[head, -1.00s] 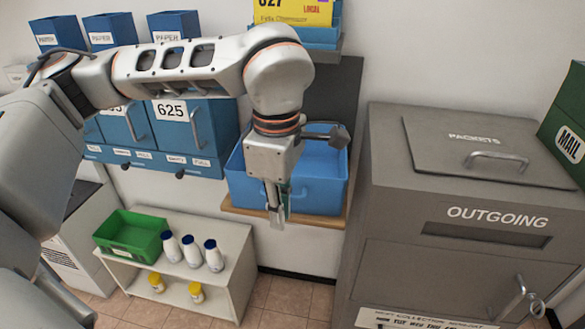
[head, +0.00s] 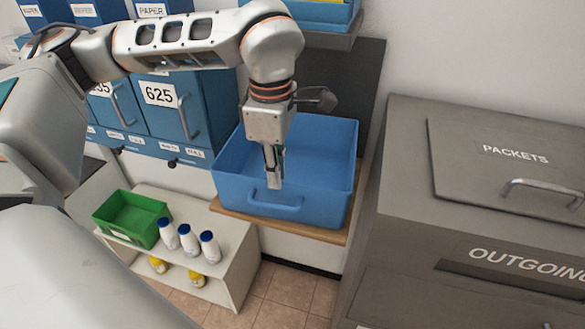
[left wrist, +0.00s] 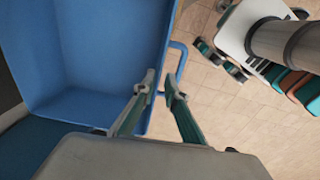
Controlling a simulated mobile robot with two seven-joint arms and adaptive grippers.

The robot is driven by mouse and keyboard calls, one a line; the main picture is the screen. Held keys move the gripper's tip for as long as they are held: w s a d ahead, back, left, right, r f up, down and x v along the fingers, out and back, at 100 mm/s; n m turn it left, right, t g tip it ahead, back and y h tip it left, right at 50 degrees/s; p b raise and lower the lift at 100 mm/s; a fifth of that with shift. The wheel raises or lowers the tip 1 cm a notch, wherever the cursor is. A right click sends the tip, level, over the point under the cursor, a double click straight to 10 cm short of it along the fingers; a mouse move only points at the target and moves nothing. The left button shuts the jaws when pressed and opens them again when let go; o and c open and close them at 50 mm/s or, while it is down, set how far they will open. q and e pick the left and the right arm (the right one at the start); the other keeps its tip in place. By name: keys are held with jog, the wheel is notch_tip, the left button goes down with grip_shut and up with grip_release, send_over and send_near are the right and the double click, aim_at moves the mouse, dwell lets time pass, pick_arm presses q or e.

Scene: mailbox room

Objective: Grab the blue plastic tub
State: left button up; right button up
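The blue plastic tub (head: 325,195) sits on a wooden shelf, open side up, with a handle (head: 276,207) on its front wall. My left gripper (head: 274,182) points down at the tub's front wall, just above the handle. In the left wrist view the tub (left wrist: 100,45) fills the upper left, and the handle (left wrist: 181,58) sticks out beyond the fingertips. There the left gripper (left wrist: 161,82) is open, its fingers apart near the tub's front rim. I cannot tell whether they touch it. My right gripper is not in view.
A grey outgoing parcel box (head: 450,220) stands close on the right. Blue mailboxes (head: 180,110) are at the left. Below, a white shelf (head: 235,240) holds a green bin (head: 130,217) and several bottles. A shelf (head: 335,38) with another blue container is above.

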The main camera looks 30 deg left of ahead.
pick_arm(q)
notch_tip(320, 180, down, 5)
jog(key=shift+w+r, duration=0.1)
jog(key=shift+w, duration=0.05)
grip_shut()
jog(key=shift+r, duration=0.1)
